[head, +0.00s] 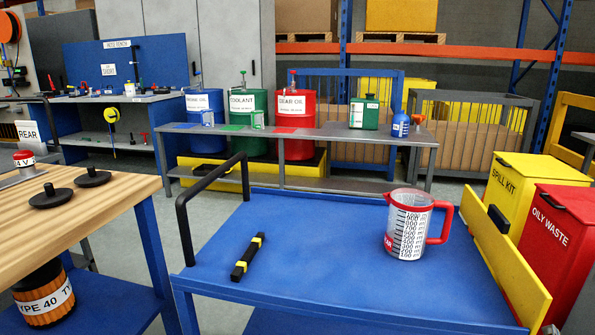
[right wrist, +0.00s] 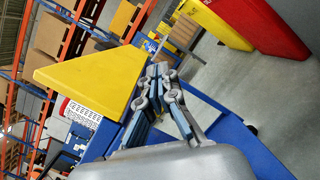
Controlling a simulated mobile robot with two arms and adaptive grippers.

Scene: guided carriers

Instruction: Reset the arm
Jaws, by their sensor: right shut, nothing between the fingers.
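My right gripper (right wrist: 160,75) shows in the right wrist view. Its fingers are shut and hold nothing. Behind the fingers are the yellow side panel (right wrist: 85,80) and blue frame of the cart, and I see no contact with them. I cannot make out either gripper in the head view. My left gripper is in neither view.
The blue cart (head: 310,250) carries a clear measuring jug (head: 408,225) with red handle and a black bar with yellow bands (head: 247,257). A yellow spill kit bin (head: 522,190) and red oily waste bin (head: 555,235) stand right; a wooden bench (head: 95,215) stands left.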

